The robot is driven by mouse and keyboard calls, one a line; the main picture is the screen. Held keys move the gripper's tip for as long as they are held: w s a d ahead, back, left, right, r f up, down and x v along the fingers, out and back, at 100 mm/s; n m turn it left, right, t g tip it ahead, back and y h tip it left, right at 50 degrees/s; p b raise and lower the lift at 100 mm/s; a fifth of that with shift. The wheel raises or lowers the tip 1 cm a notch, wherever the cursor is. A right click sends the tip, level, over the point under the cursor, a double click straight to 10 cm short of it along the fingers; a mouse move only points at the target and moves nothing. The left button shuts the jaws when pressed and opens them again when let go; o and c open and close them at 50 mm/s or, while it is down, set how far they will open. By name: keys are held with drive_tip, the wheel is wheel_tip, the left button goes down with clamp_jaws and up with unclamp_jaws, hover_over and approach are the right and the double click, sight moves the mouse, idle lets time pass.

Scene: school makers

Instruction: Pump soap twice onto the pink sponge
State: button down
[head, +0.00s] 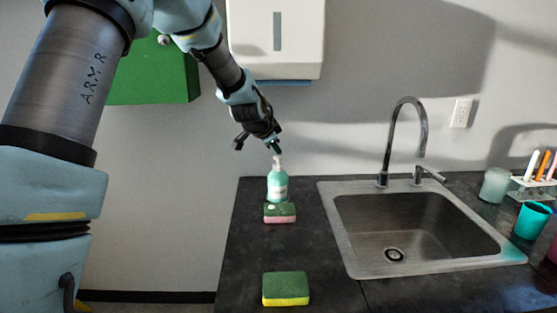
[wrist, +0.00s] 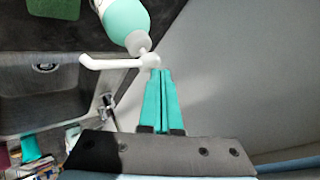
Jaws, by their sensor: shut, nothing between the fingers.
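The soap bottle (head: 277,186) stands upright on the dark counter, teal with a white pump head. The pink sponge (head: 280,214), green on top and pink below, lies right in front of it, with a small pale spot on its top. My gripper (head: 274,147) is shut and empty, pointing down just above the pump head. In the wrist view my closed teal fingers (wrist: 160,73) end right at the white pump (wrist: 148,60) of the bottle (wrist: 125,20); I cannot tell whether they touch. A green sponge top (wrist: 52,15) shows at the upper left there.
A green and yellow sponge (head: 286,288) lies nearer on the counter (head: 245,260). The sink (head: 420,228) with its tall faucet (head: 405,130) is to the right, cups (head: 532,219) beyond it. A white dispenser (head: 277,40) hangs on the wall above the bottle.

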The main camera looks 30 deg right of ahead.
sight(276, 157)
drive_tip(key=shift+f, duration=0.4)
drive_tip(key=shift+f+b, duration=0.15)
drive_tip(key=shift+b, duration=0.2)
drive_tip(key=shift+r, duration=0.55)
drive_tip(key=shift+r+p, duration=0.1)
drive_tip(key=shift+p, duration=0.2)
drive_tip(key=shift+r+p, duration=1.65)
drive_tip(key=shift+r, duration=1.35)
